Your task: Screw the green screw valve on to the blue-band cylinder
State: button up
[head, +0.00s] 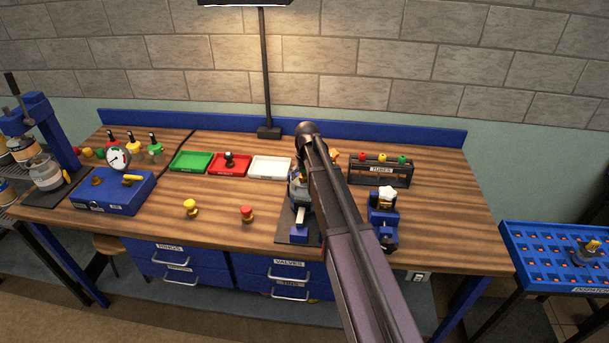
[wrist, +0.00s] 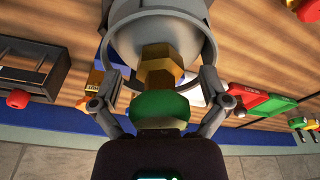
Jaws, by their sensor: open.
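In the wrist view, the green screw valve (wrist: 160,108) with its brass hex part (wrist: 160,68) lies between the fingers of my gripper (wrist: 160,93). The fingers stand apart on either side, with visible gaps. The brass part lines up with the top of a grey cylinder (wrist: 125,45); I cannot tell how far it is threaded in. No blue band shows there. In the head view, my arm hides my gripper and the green valve. A grey cylinder (head: 297,190) partly shows left of the arm, above a dark base plate with a blue clamp block (head: 300,233).
A yellow valve (head: 190,207) and a red valve (head: 246,213) stand on the open bench left of the arm. Behind them are green (head: 180,168), red (head: 207,169) and white trays (head: 262,174). A blue vise-like fixture (head: 383,238) and a tube rack (head: 365,178) stand right.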

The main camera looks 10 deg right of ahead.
jog(key=c, duration=1.2)
jog(key=shift+c, duration=0.2)
jog(key=m, duration=0.5)
jog(key=shift+m+h, duration=0.3)
jog(key=shift+h, duration=0.1)
jog(key=m, duration=0.5)
jog(key=shift+g, duration=0.4)
jog(key=m, duration=0.4)
jog(key=shift+f+m+g+h, duration=0.1)
jog(key=shift+m+g+h, duration=0.2)
jog(key=shift+h, duration=0.1)
jog(key=m, duration=0.4)
jog(key=shift+s+m+g, duration=0.1)
jog(key=shift+m+g, duration=0.2)
jog(key=shift+m, duration=0.1)
